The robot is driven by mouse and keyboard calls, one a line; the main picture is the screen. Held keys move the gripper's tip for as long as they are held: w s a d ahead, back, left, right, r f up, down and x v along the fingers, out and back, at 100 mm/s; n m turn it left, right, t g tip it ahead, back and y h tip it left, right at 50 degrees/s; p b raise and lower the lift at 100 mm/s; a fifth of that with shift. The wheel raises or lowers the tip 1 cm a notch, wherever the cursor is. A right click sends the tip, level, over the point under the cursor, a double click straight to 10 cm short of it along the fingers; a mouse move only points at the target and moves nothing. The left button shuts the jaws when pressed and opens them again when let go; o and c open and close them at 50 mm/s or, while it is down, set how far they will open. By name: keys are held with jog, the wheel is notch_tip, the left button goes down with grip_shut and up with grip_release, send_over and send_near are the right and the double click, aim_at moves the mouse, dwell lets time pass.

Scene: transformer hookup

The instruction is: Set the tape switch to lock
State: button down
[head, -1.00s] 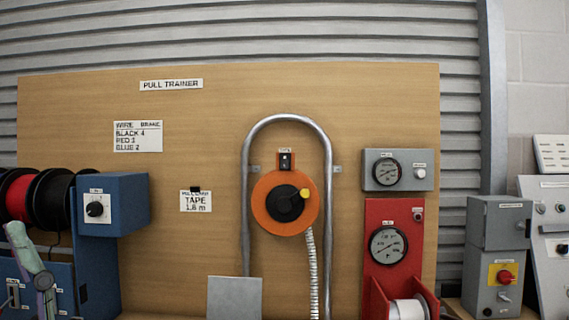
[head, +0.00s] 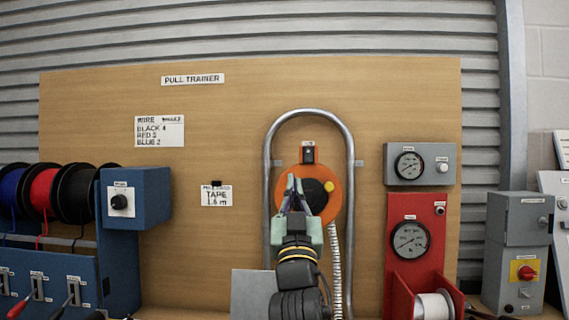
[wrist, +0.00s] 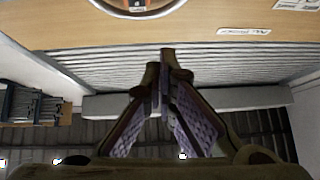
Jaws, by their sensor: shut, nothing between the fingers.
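The tape switch (head: 308,155) is a small dark switch on an orange plate, on top of the round orange tape reel (head: 332,182) mounted on the wooden board. Its setting is too small to read. My gripper (head: 291,180) is shut and empty, pointing up in front of the reel's left part, just below and left of the switch. It hides part of the reel's black hub.
A bent metal tube (head: 268,200) arches around the reel. Grey (head: 435,175) and red (head: 398,282) gauge boxes stand to the right. A blue box with a knob (head: 148,195) and wire spools (head: 78,195) are at left. The board above the tube is clear.

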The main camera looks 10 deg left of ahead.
aim_at(310, 161)
jog(key=d+h, duration=0.1)
jog(key=w+d+m+h, duration=0.1)
jog(key=d, duration=0.1)
jog(key=shift+w+d, duration=0.1)
jog(key=shift+w, duration=0.1)
jog(key=p+x, duration=0.2)
jog(key=x, duration=0.2)
jog(key=w+f+p+x, duration=0.1)
jog(key=p+x, duration=0.1)
jog(key=x, duration=0.2)
jog(key=f+p+x, duration=0.1)
jog(key=p+x, duration=0.1)
jog(key=x, duration=0.2)
jog(key=shift+w+r, duration=0.1)
jog(key=shift+w, duration=0.65)
